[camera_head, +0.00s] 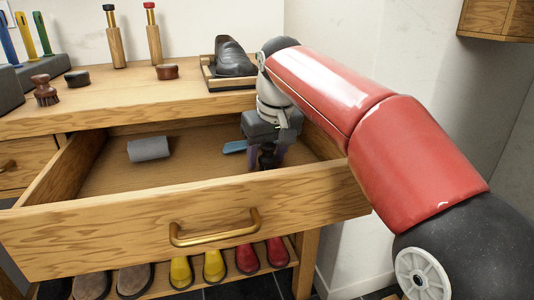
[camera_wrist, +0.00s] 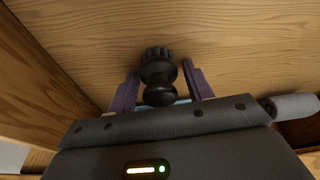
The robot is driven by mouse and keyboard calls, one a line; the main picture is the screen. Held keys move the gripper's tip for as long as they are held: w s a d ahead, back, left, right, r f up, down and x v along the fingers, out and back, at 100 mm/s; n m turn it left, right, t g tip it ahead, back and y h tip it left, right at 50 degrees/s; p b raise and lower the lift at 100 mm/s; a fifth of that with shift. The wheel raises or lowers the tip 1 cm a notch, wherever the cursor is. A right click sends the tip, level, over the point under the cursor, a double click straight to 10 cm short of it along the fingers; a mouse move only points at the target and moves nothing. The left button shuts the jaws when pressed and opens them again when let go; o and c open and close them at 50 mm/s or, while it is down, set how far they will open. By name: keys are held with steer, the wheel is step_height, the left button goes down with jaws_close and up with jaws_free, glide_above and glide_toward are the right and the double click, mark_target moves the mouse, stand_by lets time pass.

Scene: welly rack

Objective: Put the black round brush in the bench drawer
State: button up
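The black round brush (camera_head: 267,159) stands inside the open bench drawer (camera_head: 190,212), toward its right end. In the wrist view the brush (camera_wrist: 158,76) shows its round knob toward me and its bristles toward the drawer's wooden floor. My gripper (camera_head: 267,164) reaches down into the drawer above the brush. In the wrist view its two purple fingers (camera_wrist: 160,82) stand on either side of the brush, with a visible gap on each side. The gripper is open. The gripper body partly hides the brush in the head view.
A grey roll (camera_head: 150,149) lies in the drawer's left part. A light blue flat item (camera_head: 235,146) lies just left of my gripper. On the bench top are a brown brush (camera_head: 45,92), tins and a dark shoe (camera_head: 232,58) in a tray. Boots stand below the drawer.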

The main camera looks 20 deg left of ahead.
steer(key=shift+o, duration=0.6)
steer(key=shift+r, duration=0.1)
steer(key=shift+r, duration=0.3)
steer(key=p+v, duration=0.4)
steer(key=v, duration=0.7)
steer(key=shift+r, duration=0.3)
